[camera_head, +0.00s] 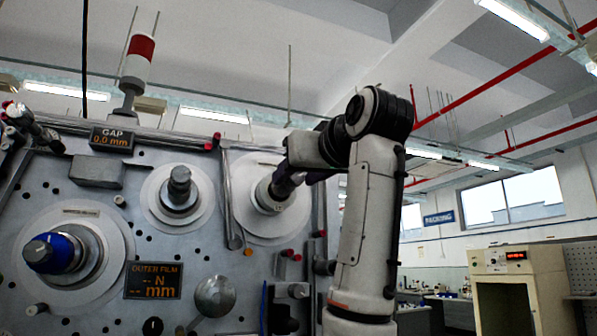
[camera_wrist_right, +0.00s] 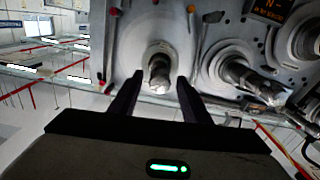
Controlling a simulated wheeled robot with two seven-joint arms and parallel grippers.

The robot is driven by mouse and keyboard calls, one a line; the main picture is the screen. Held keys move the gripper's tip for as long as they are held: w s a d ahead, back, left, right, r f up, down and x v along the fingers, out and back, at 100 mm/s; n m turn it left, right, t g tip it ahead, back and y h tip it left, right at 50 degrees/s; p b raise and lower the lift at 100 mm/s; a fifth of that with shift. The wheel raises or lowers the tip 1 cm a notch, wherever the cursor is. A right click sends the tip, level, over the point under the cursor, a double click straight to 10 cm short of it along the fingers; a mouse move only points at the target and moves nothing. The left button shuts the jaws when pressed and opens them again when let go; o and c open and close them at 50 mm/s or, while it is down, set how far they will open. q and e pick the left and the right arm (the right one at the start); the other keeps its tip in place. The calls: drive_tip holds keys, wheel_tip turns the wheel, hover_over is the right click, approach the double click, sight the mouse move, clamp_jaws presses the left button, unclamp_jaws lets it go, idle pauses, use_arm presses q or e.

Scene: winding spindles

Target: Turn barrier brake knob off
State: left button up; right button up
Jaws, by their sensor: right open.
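The grey winding machine panel (camera_head: 150,240) fills the left of the head view and carries several spindles with pale discs. The right spindle (camera_head: 265,195) is partly covered by my right gripper (camera_head: 284,182). In the right wrist view my right gripper (camera_wrist_right: 160,76) is open, its two dark fingers either side of the metal tip of a spindle (camera_wrist_right: 159,68). I cannot tell whether they touch it. No knob can be read as the barrier brake knob. My left gripper is not in view.
A middle spindle (camera_head: 179,185) and a blue-collared spindle (camera_head: 50,252) stick out to the left. Displays read GAP (camera_head: 111,139) and OUTER FILM (camera_head: 152,280). A red-and-white lamp (camera_head: 138,58) stands on top. A beige cabinet (camera_head: 520,285) stands at right.

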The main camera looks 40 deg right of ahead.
drive_tip(key=c, duration=1)
drive_tip(key=shift+c, duration=0.2)
drive_tip(key=shift+n, duration=1.1)
drive_tip(key=n, duration=0.3)
drive_tip(key=shift+b, duration=0.35)
drive_tip(key=n, duration=0.3)
drive_tip(key=shift+n, duration=1.8)
